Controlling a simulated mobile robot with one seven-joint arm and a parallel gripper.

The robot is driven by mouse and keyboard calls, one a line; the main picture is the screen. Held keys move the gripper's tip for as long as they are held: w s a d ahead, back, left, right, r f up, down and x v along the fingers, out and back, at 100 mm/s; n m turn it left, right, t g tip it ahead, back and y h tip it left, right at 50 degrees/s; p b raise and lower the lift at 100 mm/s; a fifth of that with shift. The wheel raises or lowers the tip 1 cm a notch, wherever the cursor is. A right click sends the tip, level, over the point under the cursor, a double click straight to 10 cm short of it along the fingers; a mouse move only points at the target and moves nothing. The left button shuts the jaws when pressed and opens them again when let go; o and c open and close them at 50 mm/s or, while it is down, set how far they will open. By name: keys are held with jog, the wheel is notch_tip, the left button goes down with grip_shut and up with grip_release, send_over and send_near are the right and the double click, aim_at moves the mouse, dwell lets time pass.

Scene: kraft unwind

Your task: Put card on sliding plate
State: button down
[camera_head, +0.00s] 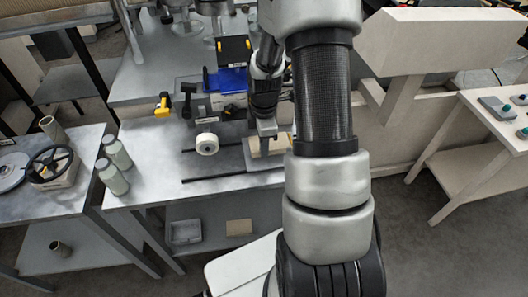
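A tan, flat piece (254,147), which may be the card, shows at the right end of the grey bench, under my gripper (267,133). It lies on or just above a pale plate (252,162), probably the sliding plate, between two dark rails. My gripper points down at the tan piece and seems to touch or nearly touch it. The fingertips are small and dark, so I cannot tell if they are closed on it. My arm hides the right side of the plate and the rail ends.
A white roll (206,144) and a blue device (228,81) stand left of and behind my gripper. Two bottles (117,153) stand at the bench's left edge. A grey tray (185,232) and a brown piece (239,227) lie on the lower shelf.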

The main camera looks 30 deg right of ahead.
jog(key=shift+f, duration=1.3)
jog(key=shift+f, duration=0.2)
jog(key=c, duration=2)
grip_release()
jog(key=shift+r, duration=0.1)
notch_tip(320, 180, up, 12)
jog(key=shift+r, duration=0.15)
